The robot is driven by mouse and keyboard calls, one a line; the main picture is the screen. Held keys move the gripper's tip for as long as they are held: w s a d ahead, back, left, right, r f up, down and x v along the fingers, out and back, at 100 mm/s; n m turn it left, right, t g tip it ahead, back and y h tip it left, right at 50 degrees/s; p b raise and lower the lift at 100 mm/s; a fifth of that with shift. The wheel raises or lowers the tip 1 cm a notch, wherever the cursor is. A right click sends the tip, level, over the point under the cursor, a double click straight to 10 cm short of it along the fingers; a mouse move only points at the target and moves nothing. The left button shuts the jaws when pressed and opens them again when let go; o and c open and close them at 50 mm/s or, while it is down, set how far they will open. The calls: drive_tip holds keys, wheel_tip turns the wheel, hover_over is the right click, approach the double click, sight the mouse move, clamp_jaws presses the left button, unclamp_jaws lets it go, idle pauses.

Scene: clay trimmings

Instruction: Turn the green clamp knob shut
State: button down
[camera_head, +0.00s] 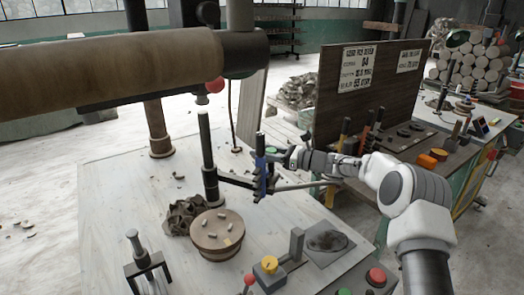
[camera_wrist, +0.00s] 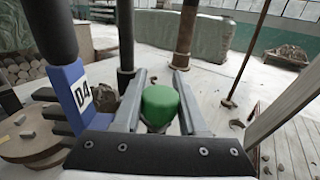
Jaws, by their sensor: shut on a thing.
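The green clamp knob (camera_wrist: 160,104) sits between the two fingers of my gripper (camera_wrist: 161,84) in the wrist view, and the fingers are shut on its sides. In the head view the knob (camera_head: 271,150) is a small green spot at the tip of my gripper (camera_head: 277,157), beside a dark upright post with a blue band. The blue band (camera_wrist: 72,98) carries a white D4 label in the wrist view. The knob's lower part and its mount are hidden by my gripper.
A yellow knob (camera_head: 269,265) and red buttons (camera_head: 376,277) lie at the front. A brown board (camera_head: 350,95) stands behind my arm.

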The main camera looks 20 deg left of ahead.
drive_tip(key=shift+c, duration=2.3)
unclamp_jaws()
drive_tip(key=s+d+p, duration=0.1)
drive_tip(key=s+d, duration=0.1)
drive_tip(key=d, duration=1.5)
drive_tip(key=shift+d, duration=0.2)
